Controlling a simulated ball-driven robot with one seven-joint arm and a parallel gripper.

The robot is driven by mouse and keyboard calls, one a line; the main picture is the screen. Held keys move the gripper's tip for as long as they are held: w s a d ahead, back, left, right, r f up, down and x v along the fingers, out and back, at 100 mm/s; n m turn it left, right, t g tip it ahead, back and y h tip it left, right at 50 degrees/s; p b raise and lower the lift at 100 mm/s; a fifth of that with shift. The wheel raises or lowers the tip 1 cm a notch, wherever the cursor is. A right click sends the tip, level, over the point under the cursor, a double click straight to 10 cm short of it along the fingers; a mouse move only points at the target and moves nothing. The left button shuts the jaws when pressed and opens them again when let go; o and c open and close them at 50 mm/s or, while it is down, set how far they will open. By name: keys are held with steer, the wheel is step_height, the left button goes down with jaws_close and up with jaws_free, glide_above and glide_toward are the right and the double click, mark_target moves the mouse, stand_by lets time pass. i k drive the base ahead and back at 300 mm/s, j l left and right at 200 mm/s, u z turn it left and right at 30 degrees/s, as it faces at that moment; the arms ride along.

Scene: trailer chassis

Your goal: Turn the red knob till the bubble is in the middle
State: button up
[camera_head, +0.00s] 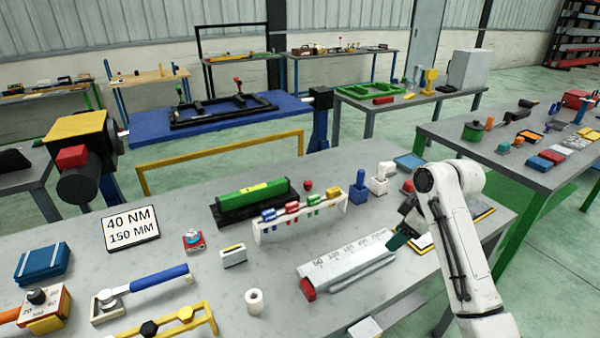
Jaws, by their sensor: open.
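A green level (238,203) with a small yellow vial window (257,187) lies on a black base on the grey bench. The bubble inside is too small to make out. A small red knob (307,185) stands just beyond the right end of the base. My gripper (395,242) is at the right, above the back right end of a long white block with printed marks. Its fingers are dark, small and partly hidden by the arm. It is open, holds nothing visible, and is well apart from the knob and level.
A white rack (260,232) with coloured pieces stands in front of the level and knob. A blue post (359,188) and a white fixture (379,182) stand right of the knob. The white block (345,266) lies in front. A "40 NM 150 MM" sign (131,228) stands left.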

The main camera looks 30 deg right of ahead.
mark_target(306, 184)
steer(key=i, duration=1.3)
